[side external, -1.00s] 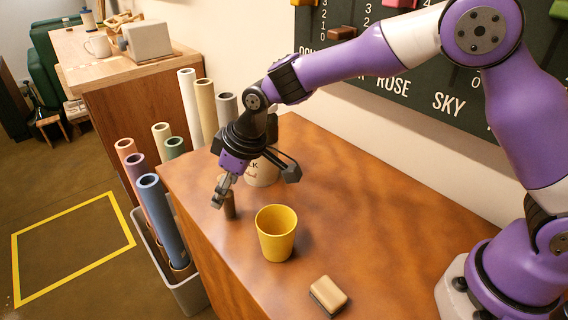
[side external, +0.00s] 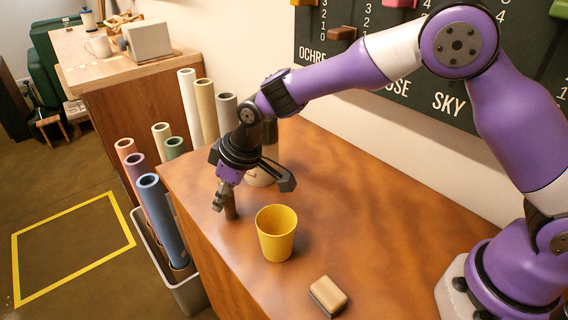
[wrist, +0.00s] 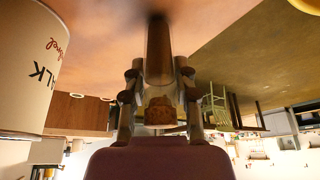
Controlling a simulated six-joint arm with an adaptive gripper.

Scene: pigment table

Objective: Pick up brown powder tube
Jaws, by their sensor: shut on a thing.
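The brown powder tube (side external: 231,209) is a slim dark brown cylinder near the table's left edge. It looks upright, with its lower end at or very near the table top. In the wrist view, the tube (wrist: 158,55) runs away from the camera, with a cork-like end (wrist: 159,112) nearest. My gripper (side external: 220,198) is at the tube's upper part, with a finger on each side of it. In the wrist view, my gripper (wrist: 159,90) is shut on the tube. The fingers hide part of the tube in the side view.
A yellow cup (side external: 277,240) stands to the right of the tube. A white chalk container (side external: 262,172) stands behind my gripper and shows large in the wrist view (wrist: 28,65). A wooden block eraser (side external: 328,294) lies nearer. A bin of rolled tubes (side external: 188,292) stands left of the table.

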